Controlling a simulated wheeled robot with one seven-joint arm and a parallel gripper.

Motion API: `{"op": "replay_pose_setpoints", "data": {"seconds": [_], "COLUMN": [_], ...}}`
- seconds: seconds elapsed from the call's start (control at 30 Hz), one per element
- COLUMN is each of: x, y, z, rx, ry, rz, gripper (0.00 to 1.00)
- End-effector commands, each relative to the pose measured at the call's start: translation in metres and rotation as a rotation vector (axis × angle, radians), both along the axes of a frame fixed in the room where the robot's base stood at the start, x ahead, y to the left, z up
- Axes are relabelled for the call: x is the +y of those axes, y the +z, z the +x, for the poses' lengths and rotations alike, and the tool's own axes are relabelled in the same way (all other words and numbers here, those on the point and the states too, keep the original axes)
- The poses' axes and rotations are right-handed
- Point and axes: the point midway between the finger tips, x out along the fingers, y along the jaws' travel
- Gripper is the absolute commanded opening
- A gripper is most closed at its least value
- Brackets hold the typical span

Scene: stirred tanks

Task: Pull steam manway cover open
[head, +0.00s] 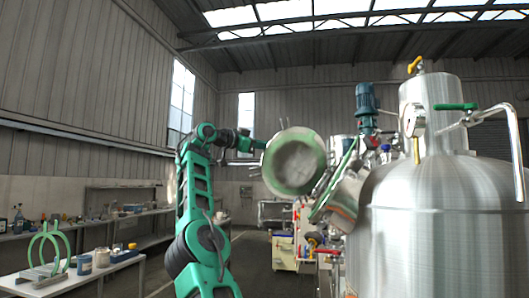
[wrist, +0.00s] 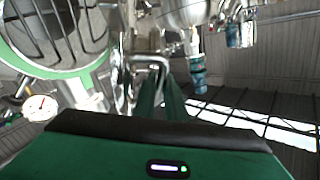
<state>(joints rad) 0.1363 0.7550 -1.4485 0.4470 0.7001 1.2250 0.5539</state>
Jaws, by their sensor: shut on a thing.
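The steam manway cover (head: 296,165) is a round steel disc with a green gasket ring, swung out from its neck, its inner face towards the head camera. The manway neck (head: 340,203) juts from the left side of the big steel tank. In the wrist view the manway opening (wrist: 52,32) shows at upper left, with a green ring and dark bars inside. My gripper (wrist: 160,88) is shut on a bent steel handle (wrist: 150,62) of the cover. In the head view my arm reaches the cover from the left, and the fingertips are hidden behind it.
The steel tank (head: 435,240) fills the right side. A pressure gauge (wrist: 40,106) is near the opening. A blue motor (head: 366,100) stands behind the cover. A bench (head: 75,278) with a green rack and jars is at left.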

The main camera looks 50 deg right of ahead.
Motion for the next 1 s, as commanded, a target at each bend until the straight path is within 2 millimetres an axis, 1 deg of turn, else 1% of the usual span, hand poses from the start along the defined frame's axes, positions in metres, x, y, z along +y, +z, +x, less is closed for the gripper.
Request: {"op": "replay_pose_setpoints", "data": {"seconds": [0.03,0.2,0.77,0.8,1.0], "x": [-0.0013,-0.0047,-0.0063,-0.0064,-0.0081], "y": [0.0038,0.0061,0.0074,0.0074,0.0057], "z": [0.0005,0.0035,0.0056,0.0054,0.0049], "rx": [0.003,0.0,0.0,-0.001,0.0], "ry": [0.0,0.001,0.003,0.002,0.0], "rz": [-0.006,-0.007,-0.009,-0.008,-0.005], "gripper": [0.0,0.0,0.0,0.18,0.18]}}
